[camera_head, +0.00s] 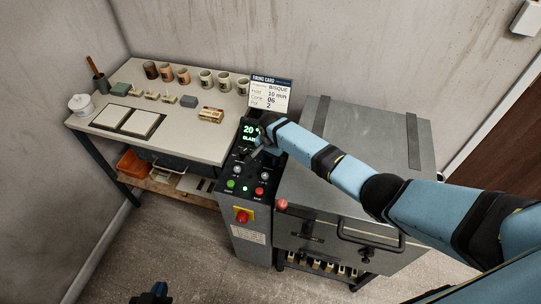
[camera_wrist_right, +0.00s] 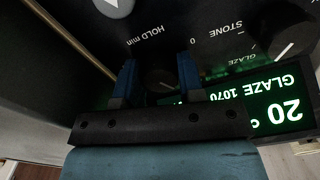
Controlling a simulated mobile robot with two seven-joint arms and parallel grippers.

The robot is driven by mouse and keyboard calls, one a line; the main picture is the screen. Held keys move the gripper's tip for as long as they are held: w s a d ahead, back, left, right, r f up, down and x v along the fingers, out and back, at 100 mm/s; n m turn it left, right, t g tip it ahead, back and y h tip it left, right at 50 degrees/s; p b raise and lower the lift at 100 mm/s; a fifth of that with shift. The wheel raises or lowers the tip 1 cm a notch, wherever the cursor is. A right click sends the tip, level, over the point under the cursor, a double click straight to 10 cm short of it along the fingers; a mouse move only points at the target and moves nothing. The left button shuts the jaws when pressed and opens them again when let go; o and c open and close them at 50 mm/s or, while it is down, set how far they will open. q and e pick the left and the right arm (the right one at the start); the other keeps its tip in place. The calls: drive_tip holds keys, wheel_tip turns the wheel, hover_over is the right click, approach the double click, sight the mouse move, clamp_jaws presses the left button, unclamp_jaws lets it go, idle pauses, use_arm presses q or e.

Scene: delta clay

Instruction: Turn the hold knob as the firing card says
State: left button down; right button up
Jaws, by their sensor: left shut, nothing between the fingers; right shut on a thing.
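The firing card (camera_head: 269,95) stands behind the control panel and reads BISQUE, Hold 10 min, Cone 06. The black control panel (camera_head: 235,172) has a green display (camera_head: 250,131) showing 20 and GLAZE; in the right wrist view the display (camera_wrist_right: 272,112) reads 20 C, GLAZE 1070, upside down. My right gripper (camera_wrist_right: 157,88) is shut on the dark hold knob (camera_wrist_right: 160,76), beside the label HOLD min. Its exact pointer setting is hard to read. In the head view my right gripper (camera_head: 259,149) hides part of the panel. My left gripper (camera_head: 156,290) is low at the bottom edge, shut and empty.
Another knob (camera_wrist_right: 292,42) sits beside the display, near the STONE and GLAZE labels. Green and red buttons (camera_head: 260,191) and a red emergency knob (camera_head: 242,215) are lower on the panel. The grey kiln (camera_head: 330,190) is to the right. A table (camera_head: 190,125) with cups stands left.

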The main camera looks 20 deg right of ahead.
idle(0.3)
drive_tip(key=o, duration=0.9)
wheel_tip(320, 180, up, 14)
drive_tip(key=shift+f, duration=0.1)
idle(0.3)
